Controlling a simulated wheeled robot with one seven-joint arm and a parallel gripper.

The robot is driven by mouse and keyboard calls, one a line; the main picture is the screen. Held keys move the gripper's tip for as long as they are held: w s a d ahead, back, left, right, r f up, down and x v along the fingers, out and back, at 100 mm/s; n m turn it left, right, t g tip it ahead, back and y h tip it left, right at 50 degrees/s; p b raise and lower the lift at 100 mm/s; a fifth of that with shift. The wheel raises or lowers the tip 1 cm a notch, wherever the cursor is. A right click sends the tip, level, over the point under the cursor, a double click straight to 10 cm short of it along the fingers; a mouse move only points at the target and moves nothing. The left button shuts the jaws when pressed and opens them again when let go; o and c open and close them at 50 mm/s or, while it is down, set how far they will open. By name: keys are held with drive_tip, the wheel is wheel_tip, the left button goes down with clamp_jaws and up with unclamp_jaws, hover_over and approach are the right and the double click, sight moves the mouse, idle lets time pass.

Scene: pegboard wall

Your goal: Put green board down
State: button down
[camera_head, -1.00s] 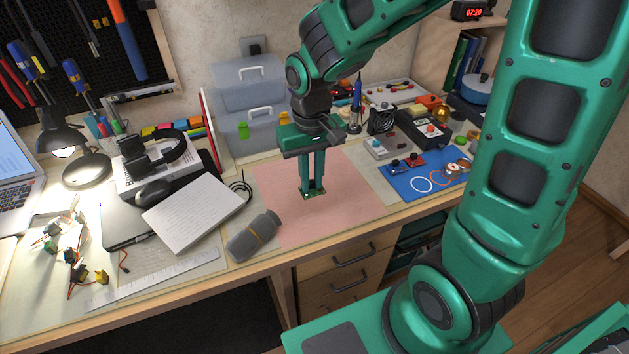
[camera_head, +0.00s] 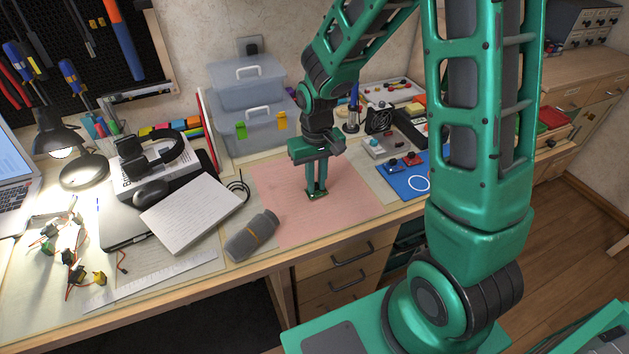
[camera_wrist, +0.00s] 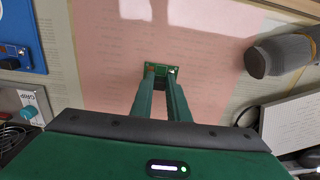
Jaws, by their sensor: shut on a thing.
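The green board (camera_head: 317,196) is a small green circuit board at the tips of my gripper (camera_head: 316,188). My gripper points straight down over the pink mat (camera_head: 276,212) and is shut on the board. In the wrist view the board (camera_wrist: 160,71) sits between the two fingertips (camera_wrist: 160,84), with the pink mat (camera_wrist: 105,60) behind it. The board is at or very close to the mat surface; I cannot tell whether it touches.
A grey rolled case (camera_head: 252,236) lies left of the mat, beside a white notepad (camera_head: 190,212). A blue board (camera_head: 398,176) with parts lies to the right. Clear plastic boxes (camera_head: 250,105) stand behind. The mat around the board is clear.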

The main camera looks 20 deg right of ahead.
sight(316, 190)
drive_tip(key=shift+f, duration=0.1)
drive_tip(key=c, duration=1.7)
unclamp_jaws()
wheel_tip(316, 190, up, 12)
drive_tip(key=shift+r, duration=0.15)
